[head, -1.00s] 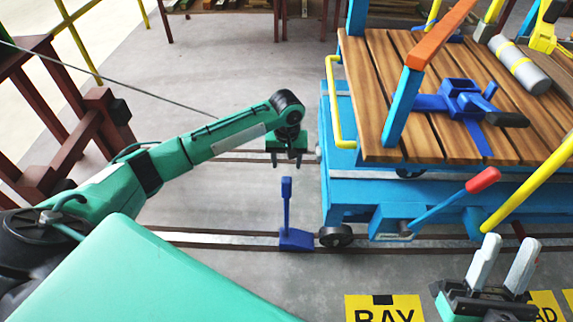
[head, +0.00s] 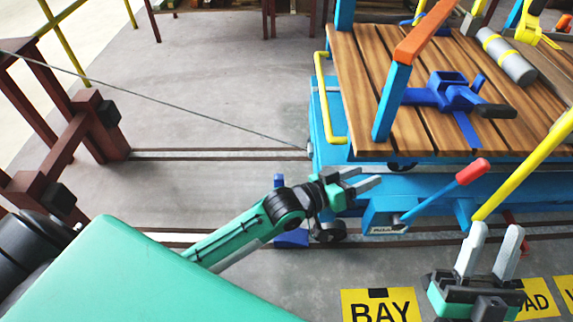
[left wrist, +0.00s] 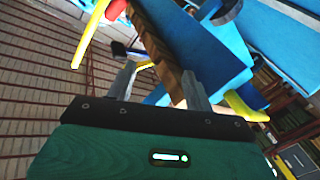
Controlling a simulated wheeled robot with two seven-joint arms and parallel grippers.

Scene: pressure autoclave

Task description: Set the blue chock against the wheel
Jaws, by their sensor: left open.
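The blue chock (head: 290,239) sits on the near rail just left of the cart's small dark wheel (head: 328,232). Whether they touch cannot be told. The top of its upright handle (head: 279,181) shows behind my left arm, which hides the rest of the handle. My left gripper (head: 368,180) is open and empty, right of the chock and in front of the blue cart's side, with its fingers pointing right. In the left wrist view its fingers (left wrist: 158,84) are apart, with the cart beyond. My right gripper (head: 488,250) is open and empty at lower right, fingers up.
The blue cart (head: 350,125) has a wooden deck carrying a blue clamp (head: 450,95) and a grey cylinder (head: 507,58). A red-tipped lever (head: 445,190) juts from its side. A cable (head: 200,107) runs from a dark red frame (head: 75,130) to the cart. Floor left of the cart is clear.

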